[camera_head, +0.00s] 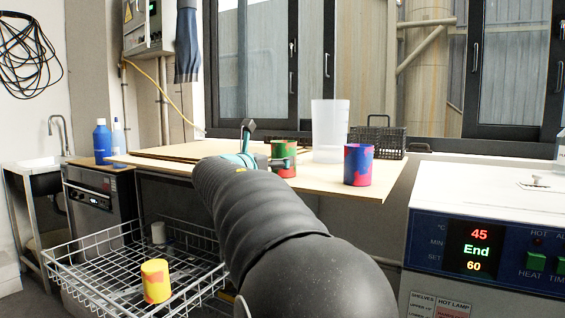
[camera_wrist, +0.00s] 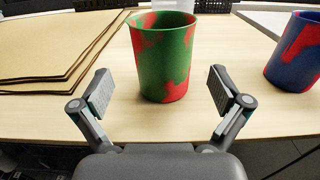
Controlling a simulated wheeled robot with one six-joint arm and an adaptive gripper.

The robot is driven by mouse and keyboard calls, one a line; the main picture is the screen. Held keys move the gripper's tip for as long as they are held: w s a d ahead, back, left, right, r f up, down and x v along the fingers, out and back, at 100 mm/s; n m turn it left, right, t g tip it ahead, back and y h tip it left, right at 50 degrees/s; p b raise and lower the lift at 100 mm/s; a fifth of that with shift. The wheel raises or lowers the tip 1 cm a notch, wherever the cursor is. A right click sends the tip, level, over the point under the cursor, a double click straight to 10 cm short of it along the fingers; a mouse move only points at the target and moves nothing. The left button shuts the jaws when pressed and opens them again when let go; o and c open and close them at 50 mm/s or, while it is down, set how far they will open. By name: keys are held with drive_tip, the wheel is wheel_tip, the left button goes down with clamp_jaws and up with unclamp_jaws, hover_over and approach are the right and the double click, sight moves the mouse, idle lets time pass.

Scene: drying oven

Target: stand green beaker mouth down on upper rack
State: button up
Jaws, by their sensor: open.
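The green beaker with red patches (camera_wrist: 161,62) stands mouth up on the wooden table, between and just ahead of the open fingers of my gripper (camera_wrist: 161,95) in the wrist view. The fingers do not touch it. In the head view the green beaker (camera_head: 284,152) is partly hidden behind my gripper (camera_head: 265,148). A white wire rack (camera_head: 100,236) sits low at the left, below table height. A yellow beaker with red patches (camera_head: 155,281) stands in it. I cannot tell which rack level this is.
A blue and red beaker (camera_head: 358,165) stands to the right on the table (camera_head: 325,181). A tall translucent container (camera_head: 329,131) and a dark wire basket (camera_head: 377,140) stand behind. Brown boards (camera_wrist: 50,45) lie left of the green beaker. A control-panel machine (camera_head: 490,245) is at right.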

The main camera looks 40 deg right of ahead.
sight(284, 155)
drive_tip(key=shift+s+x, duration=0.2)
drive_tip(key=shift+x, duration=2.65)
drive_tip(key=shift+r, duration=0.2)
drive_tip(key=c, duration=1.1)
